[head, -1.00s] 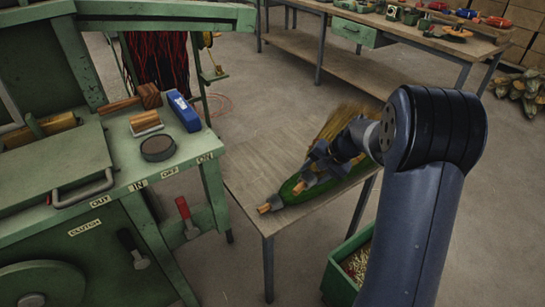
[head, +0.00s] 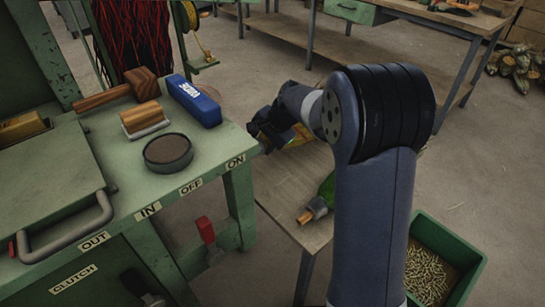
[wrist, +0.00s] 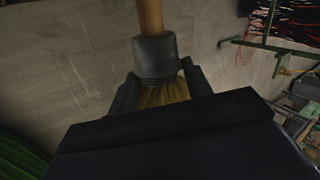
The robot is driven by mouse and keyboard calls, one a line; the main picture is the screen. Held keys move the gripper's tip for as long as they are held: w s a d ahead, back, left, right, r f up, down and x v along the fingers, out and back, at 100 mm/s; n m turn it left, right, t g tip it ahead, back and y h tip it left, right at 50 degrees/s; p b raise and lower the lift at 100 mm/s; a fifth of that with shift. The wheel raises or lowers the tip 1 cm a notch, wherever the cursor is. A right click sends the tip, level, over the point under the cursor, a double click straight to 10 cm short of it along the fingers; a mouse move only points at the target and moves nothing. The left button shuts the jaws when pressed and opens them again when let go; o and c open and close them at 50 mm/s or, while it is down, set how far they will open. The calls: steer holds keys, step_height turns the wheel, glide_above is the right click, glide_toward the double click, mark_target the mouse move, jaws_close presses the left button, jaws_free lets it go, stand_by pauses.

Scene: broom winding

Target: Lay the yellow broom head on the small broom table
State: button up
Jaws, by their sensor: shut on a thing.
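The yellow broom head (wrist: 160,98) shows in the wrist view, with a wooden handle stub and a dark collar above its yellow bristles. My gripper (wrist: 157,85) is shut on it just below the collar. In the head view, my gripper (head: 275,132) is beside the right edge of the green machine, with a bit of yellow (head: 300,138) showing at it. The small broom table (head: 285,185) is below, partly hidden by my arm. I cannot tell whether the held broom head touches the table.
A green broom head (head: 326,192) lies on the small table, partly behind my arm; green bristles show in the wrist view (wrist: 18,155). The green machine (head: 130,200) stands at left, with a blue box (head: 195,100) on it. A green bin (head: 445,260) stands at right.

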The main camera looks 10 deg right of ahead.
steer(key=shift+f+b, duration=0.8)
steer(key=shift+f, duration=2)
steer(key=shift+f, duration=0.15)
steer(key=o, duration=0.9)
steer(key=shift+r, duration=0.25)
steer(key=p+v, duration=0.3)
steer(key=v, duration=0.8)
steer(key=shift+s+d+r, duration=0.2)
steer(key=shift+d+r, duration=0.05)
steer(key=shift+r, duration=0.05)
